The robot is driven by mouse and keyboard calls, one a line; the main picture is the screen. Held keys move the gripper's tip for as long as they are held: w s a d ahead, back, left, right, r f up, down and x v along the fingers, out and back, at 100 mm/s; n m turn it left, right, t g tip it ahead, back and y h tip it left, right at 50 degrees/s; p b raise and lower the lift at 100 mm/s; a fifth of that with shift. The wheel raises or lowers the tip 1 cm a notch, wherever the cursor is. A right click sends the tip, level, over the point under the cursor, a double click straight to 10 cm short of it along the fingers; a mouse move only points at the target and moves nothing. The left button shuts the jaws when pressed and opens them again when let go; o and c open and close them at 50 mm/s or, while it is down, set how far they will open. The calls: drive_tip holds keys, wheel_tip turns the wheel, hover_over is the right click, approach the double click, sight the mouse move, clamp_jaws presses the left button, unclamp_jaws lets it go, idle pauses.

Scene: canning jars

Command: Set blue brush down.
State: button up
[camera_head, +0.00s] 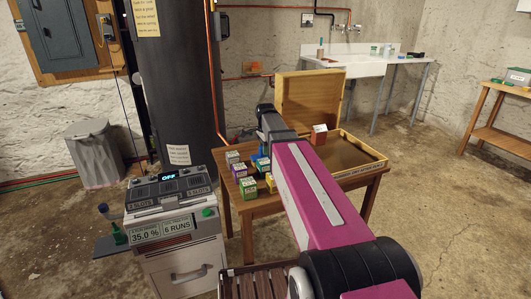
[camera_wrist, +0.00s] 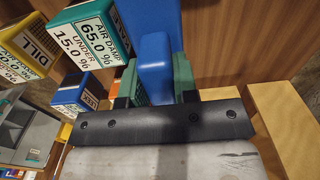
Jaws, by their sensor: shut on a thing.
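In the head view my gripper is over the wooden table (camera_head: 238,205), mostly hidden behind my arm. Whether the brush touches anything below is not clear.
Several small labelled blocks, including a purple one (camera_head: 248,188), stand close to my gripper. An open wooden box (camera_head: 345,178) with a red block (camera_head: 319,134) lies at the right. A grey machine (camera_head: 170,195) reading OFF stands left.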

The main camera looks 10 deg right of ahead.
drive_tip(key=shift+f, duration=0.7)
drive_tip(key=o, duration=0.7)
drive_tip(key=shift+f, duration=0.1)
wheel_tip(320, 180, up, 11)
drive_tip(key=shift+r, duration=0.6)
drive_tip(key=shift+s, duration=0.15)
